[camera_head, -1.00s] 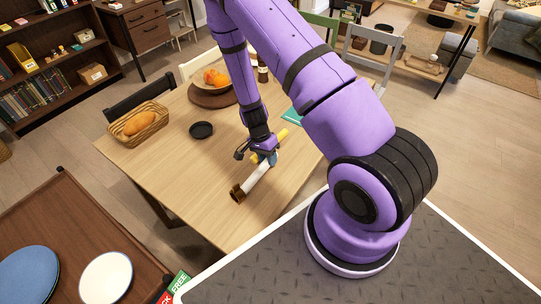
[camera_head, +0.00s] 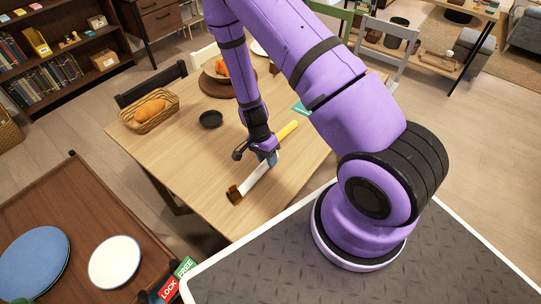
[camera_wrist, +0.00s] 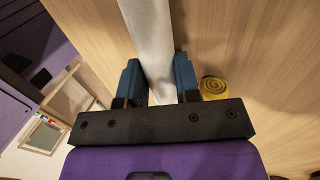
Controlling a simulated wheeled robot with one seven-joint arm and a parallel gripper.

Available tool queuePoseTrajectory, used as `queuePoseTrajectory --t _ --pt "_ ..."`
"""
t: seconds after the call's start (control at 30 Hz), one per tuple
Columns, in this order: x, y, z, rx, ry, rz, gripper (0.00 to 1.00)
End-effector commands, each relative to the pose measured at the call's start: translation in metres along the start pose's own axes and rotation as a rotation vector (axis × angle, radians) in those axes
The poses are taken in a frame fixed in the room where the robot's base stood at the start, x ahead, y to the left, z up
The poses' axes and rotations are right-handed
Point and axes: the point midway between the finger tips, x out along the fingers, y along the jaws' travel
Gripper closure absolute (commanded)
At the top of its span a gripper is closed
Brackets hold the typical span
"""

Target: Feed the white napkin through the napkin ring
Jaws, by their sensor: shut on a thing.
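The white napkin (camera_head: 255,177) is a long roll lying slantwise low over the dining table. My gripper (camera_head: 268,158) is shut on it near its far end. In the wrist view the blue fingers of my gripper (camera_wrist: 157,78) stand on both sides of the white napkin (camera_wrist: 150,35). The brown napkin ring (camera_head: 235,194) is at the napkin's near left end, close to the table's near edge. I cannot tell how far the napkin reaches into it. The ring is out of the wrist view.
A yellow roll (camera_head: 287,131) lies just beyond my gripper and shows end-on in the wrist view (camera_wrist: 213,88). A black dish (camera_head: 210,119), a bread basket (camera_head: 150,111) and a fruit bowl on a round board stand farther back. The table's left middle is clear.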

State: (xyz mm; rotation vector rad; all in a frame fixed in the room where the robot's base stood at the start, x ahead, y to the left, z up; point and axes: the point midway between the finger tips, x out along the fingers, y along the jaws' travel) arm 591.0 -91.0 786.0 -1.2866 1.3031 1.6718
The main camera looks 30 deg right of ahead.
Motion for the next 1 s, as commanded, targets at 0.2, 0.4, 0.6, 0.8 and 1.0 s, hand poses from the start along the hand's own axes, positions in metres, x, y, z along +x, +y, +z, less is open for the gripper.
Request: queuePoseTrajectory --t 0.2,0.4,0.6,0.8,1.0 --pt "0.000 0.000 0.011 0.001 0.000 0.000 1.00" --pt "0.000 0.000 0.018 0.000 0.001 -0.001 1.00" --pt "0.001 0.000 0.021 0.001 0.001 -0.001 1.00" --pt "0.001 0.000 0.021 0.001 0.000 -0.001 1.00" --pt "0.001 0.000 0.021 0.001 0.000 0.000 0.42"
